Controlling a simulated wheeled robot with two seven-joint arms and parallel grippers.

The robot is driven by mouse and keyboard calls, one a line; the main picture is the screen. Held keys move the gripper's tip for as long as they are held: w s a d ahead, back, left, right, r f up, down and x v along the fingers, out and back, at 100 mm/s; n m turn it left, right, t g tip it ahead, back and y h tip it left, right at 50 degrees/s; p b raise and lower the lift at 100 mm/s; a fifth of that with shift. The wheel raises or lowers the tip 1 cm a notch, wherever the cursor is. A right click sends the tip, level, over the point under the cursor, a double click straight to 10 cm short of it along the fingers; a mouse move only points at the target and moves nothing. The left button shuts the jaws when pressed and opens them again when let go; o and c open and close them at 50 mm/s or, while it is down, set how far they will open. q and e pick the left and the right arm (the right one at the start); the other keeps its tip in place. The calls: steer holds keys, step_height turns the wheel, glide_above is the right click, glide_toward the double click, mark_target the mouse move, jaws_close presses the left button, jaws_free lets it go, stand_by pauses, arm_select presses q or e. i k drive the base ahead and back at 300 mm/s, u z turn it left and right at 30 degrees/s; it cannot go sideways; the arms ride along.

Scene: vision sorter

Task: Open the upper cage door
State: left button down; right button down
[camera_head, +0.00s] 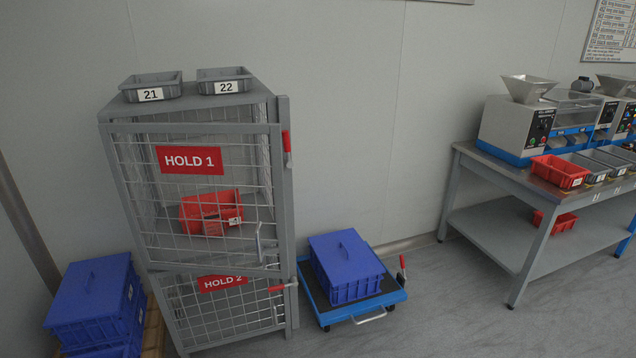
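The grey wire-mesh cage (288,220) stands left of centre against the wall. Its upper door (190,129) carries a red HOLD 1 sign (192,160) and appears closed or nearly so; I cannot tell whether there is a small gap. A grey pull handle (260,242) sits low on the right side of this door. A red latch lever (287,142) stands upright on the right post near the door's top. A red bin (211,211) shows through the mesh. Neither of my grippers is in view.
The lower door has a HOLD 2 sign (222,283) and a red lever lying sideways (283,286). Two grey trays sit on top. A blue crate (345,265) on a cart (353,308) stands close right; blue crates (92,298) stand left. A workbench (510,178) is at right.

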mark_target(178, 160)
steer(key=u, duration=0.05)
steer(key=i, duration=1.15)
steer(key=u, duration=0.45)
